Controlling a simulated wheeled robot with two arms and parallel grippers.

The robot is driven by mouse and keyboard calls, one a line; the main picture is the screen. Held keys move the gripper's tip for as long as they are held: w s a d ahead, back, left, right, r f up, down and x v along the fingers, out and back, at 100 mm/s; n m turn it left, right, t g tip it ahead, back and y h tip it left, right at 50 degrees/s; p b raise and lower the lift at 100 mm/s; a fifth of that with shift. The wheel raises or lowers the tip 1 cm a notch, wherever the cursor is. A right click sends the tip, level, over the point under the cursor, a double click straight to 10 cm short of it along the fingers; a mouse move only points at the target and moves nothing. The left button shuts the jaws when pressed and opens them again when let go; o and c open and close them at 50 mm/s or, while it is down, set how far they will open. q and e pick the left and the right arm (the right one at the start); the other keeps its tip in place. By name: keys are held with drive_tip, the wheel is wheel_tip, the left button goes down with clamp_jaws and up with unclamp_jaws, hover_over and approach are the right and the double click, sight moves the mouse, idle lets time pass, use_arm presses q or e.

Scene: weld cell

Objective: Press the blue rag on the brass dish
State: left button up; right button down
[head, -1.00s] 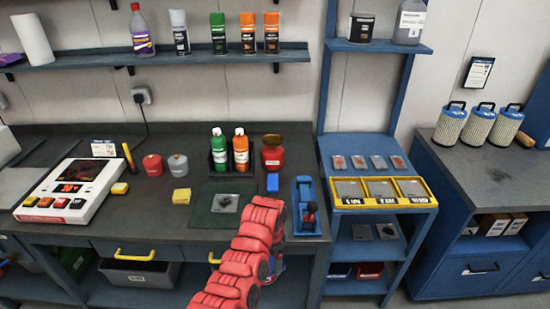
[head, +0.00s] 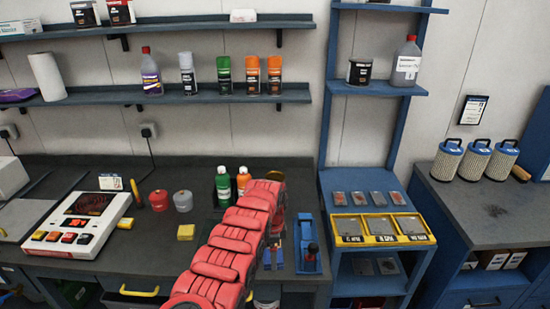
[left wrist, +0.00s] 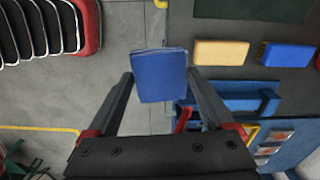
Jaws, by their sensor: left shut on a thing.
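My left gripper (left wrist: 160,84) is shut on the blue rag (left wrist: 160,66), a folded flat pad between its two dark fingers. In the left wrist view it is apart from the bench, with floor seen behind it. In the head view my red-sleeved arm hides most of this gripper and the rag. The brass dish (head: 274,175) is behind my arm at the back of the bench, with only part of it showing. The red can below it is mostly covered. My right gripper is not in view.
On the bench, a tan block (left wrist: 221,52) and another blue block (left wrist: 287,56) lie between the green mat (left wrist: 255,9) and a blue tool holder (head: 307,244). Green and orange bottles (head: 224,187) stand left of the dish. A yellow block (head: 186,232) lies further left.

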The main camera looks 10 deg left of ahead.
use_arm(q)
drive_tip(key=shift+w+r+p, duration=0.1)
drive_tip(key=shift+r+p, duration=0.25)
drive_tip(key=shift+r, duration=0.45)
drive_tip(key=shift+a+r, duration=0.1)
drive_tip(key=shift+r, duration=0.3)
